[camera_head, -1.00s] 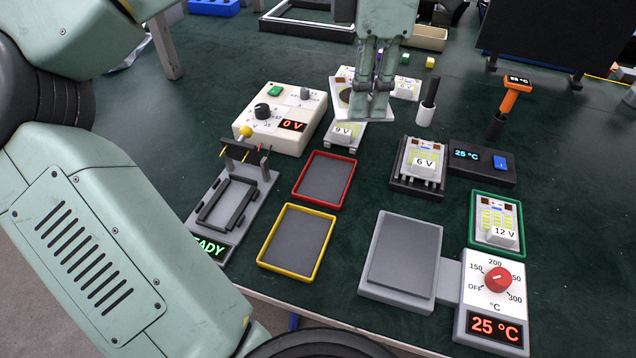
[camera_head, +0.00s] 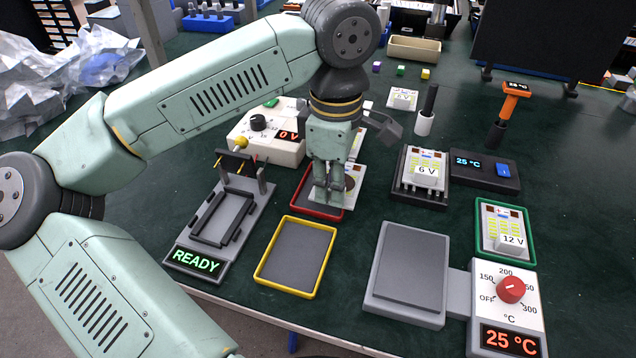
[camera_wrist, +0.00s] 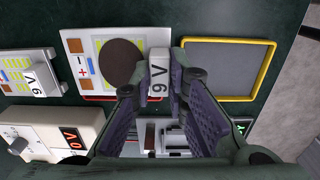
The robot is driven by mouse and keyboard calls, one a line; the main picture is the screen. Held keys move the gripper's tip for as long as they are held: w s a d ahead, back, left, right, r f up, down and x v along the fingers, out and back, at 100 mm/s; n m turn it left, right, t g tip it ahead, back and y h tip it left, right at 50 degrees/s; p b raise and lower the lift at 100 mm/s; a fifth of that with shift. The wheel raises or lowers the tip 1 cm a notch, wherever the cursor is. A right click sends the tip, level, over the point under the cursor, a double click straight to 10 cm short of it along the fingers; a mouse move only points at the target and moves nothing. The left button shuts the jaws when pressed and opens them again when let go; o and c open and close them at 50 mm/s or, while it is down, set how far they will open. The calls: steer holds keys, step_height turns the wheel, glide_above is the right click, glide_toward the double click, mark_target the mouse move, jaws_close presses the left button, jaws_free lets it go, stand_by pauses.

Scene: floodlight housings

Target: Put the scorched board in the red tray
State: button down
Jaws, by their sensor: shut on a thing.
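The scorched board (camera_head: 352,172) is white with a large round dark brown patch. In the wrist view the board (camera_wrist: 93,58) extends left from my gripper, with the patch facing me. My gripper (camera_head: 328,200) is shut on the board's light label block; it also shows in the wrist view (camera_wrist: 160,92). The red tray (camera_head: 300,198) lies under the gripper and board, which hide its right part. Its red rim (camera_wrist: 105,98) shows along the board's edge in the wrist view. I cannot tell whether the board touches the tray.
An empty yellow tray (camera_head: 262,274) lies in front. The READY fixture (camera_head: 200,240) is left and the white 0 V box (camera_head: 250,138) behind left. A 6 V board (camera_head: 428,160) sits on a black stand to the right. A 12 V board (camera_head: 490,222) lies in the green tray (camera_head: 477,222).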

steer(key=shift+w+a+f, duration=0.15)
steer(key=shift+w+a, duration=0.95)
steer(key=shift+w, duration=0.05)
steer(key=shift+f+p, duration=0.5)
steer(key=shift+f, duration=1.3)
steer(key=shift+f, duration=0.15)
steer(key=c, duration=1.6)
jaws_free()
steer(key=shift+o, duration=0.2)
steer(key=shift+r, duration=0.35)
step_height(320, 180, up, 12)
steer(key=shift+f, duration=0.15)
